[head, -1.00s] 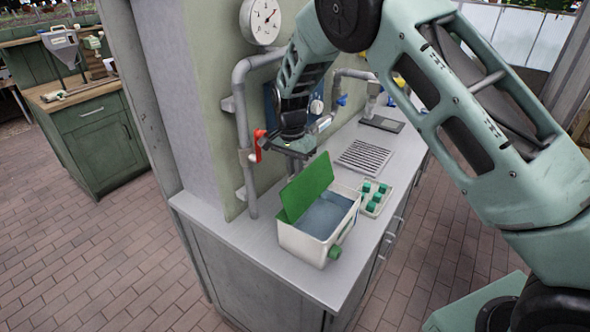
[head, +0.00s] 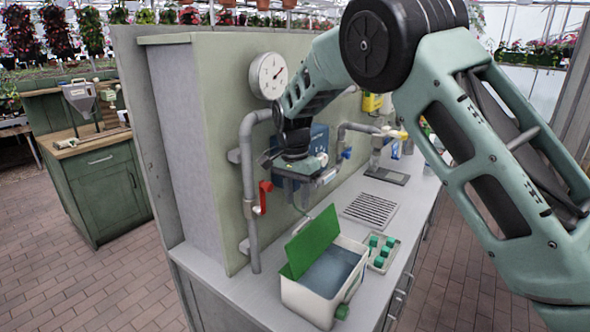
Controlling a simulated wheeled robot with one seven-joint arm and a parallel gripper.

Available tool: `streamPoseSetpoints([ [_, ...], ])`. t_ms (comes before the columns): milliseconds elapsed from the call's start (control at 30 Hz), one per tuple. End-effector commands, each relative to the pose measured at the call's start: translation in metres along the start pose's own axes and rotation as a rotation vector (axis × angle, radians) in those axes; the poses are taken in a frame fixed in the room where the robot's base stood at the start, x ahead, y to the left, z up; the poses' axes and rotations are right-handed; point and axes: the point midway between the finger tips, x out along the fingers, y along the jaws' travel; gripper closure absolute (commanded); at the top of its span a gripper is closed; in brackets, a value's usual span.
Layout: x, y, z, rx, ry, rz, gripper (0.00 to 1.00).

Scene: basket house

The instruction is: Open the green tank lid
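The white tank (head: 304,302) stands on the grey counter near its front left end. Its green lid (head: 315,241) stands up, tilted, along the tank's left rim, so the tank is open and blue-grey water (head: 331,271) shows inside. A green knob (head: 342,312) is on the tank's front. My gripper (head: 272,160) is above and behind the lid, clear of it, beside the wall pipes and blue box. I see nothing held in it, but its fingers are too small and dark to tell whether they are open.
A red-handled valve (head: 264,196) on a grey pipe (head: 249,170) is close below my gripper. A pressure gauge (head: 268,76) hangs above. A tray of green blocks (head: 381,252) sits right of the tank, with a drain grate (head: 370,209) behind. Bare counter (head: 240,297) lies left of the tank.

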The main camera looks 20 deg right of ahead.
Motion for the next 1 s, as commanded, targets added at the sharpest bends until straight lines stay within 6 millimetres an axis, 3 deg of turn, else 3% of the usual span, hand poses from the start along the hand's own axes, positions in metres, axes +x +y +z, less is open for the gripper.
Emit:
streamPoseSetpoints([
  [200,-0.05,-0.001,0.0,-0.001,0.002,-0.005,0.67],
  [400,-0.083,-0.001,0.0,0.0,0.001,-0.004,0.67],
  [600,-0.097,0.0,0.0,0.0,0.0,-0.001,0.67],
  [1000,-0.098,0.0,0.0,0.0,0.0,-0.001,0.67],
])
